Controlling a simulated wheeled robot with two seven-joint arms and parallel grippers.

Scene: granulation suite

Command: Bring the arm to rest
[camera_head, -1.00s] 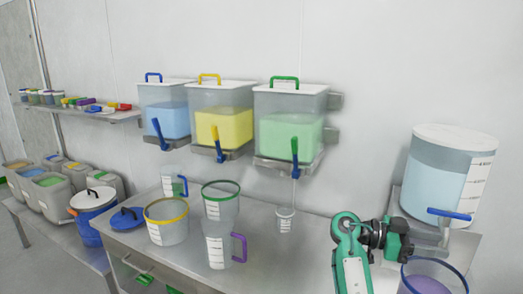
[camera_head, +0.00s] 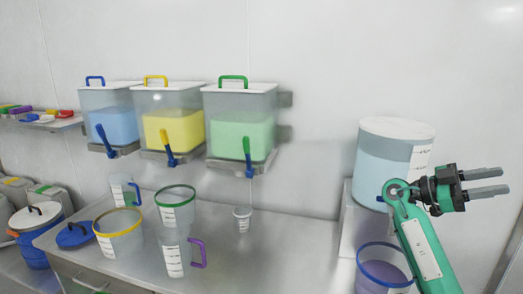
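My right arm comes in from the lower right. Its gripper (camera_head: 485,182) points to the right, in front of the wall and beside the large blue-liquid tank (camera_head: 380,155). Its two grey fingers are apart, with nothing between them. The green forearm covers part of the tank's lower right side. My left gripper is not in view.
A steel bench (camera_head: 285,250) holds a green-rimmed jug (camera_head: 177,212), a yellow-rimmed bucket (camera_head: 120,240), a purple-handled jug (camera_head: 175,255) and a small beaker (camera_head: 242,220). A blue-rimmed bucket (camera_head: 383,280) stands below my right arm. Three wall dispensers hang behind, the nearest green (camera_head: 238,130).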

